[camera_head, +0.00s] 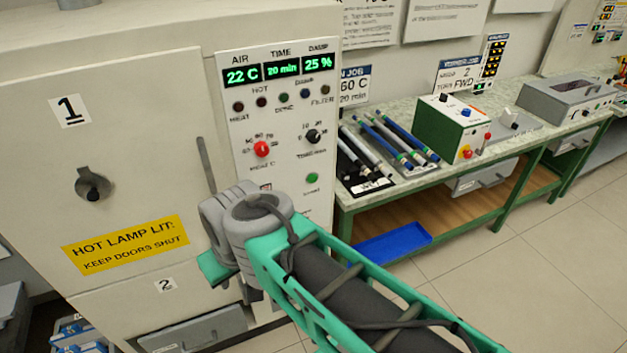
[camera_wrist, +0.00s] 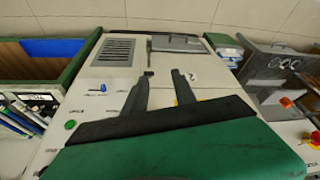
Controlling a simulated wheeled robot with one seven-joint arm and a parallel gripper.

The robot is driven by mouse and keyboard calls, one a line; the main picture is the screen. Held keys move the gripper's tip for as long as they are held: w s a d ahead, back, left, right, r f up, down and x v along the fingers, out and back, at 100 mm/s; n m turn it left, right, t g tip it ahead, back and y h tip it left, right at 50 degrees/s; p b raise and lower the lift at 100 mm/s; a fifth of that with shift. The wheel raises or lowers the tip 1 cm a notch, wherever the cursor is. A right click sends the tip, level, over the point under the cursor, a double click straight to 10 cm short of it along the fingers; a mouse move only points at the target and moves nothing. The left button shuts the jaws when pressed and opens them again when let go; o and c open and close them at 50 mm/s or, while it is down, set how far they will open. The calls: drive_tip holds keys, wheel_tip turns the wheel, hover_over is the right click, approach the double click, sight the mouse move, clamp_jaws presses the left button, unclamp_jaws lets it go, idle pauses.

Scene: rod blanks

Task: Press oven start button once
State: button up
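The oven (camera_head: 130,130) is a large cream cabinet at the left with a panel of displays, lamps and knobs. A round green button (camera_head: 312,178) sits low on the panel, right of my wrist; its label is too small to read. A green button (camera_wrist: 70,124) also shows at the left in the wrist view. My gripper (camera_wrist: 162,73) has two dark fingers with a gap between them and nothing held. It is in front of the oven's lower part, clear of the green button. In the head view its fingers are mostly hidden by my wrist.
The red knob (camera_head: 262,149) and black knob (camera_head: 313,136) are above the green button. A blue switch (camera_wrist: 103,87) shows in the wrist view. The bench (camera_head: 350,205) with rods on trays stands right of the oven. Open tiled floor (camera_head: 540,270) lies in front.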

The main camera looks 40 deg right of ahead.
clamp_jaws()
idle(1.3)
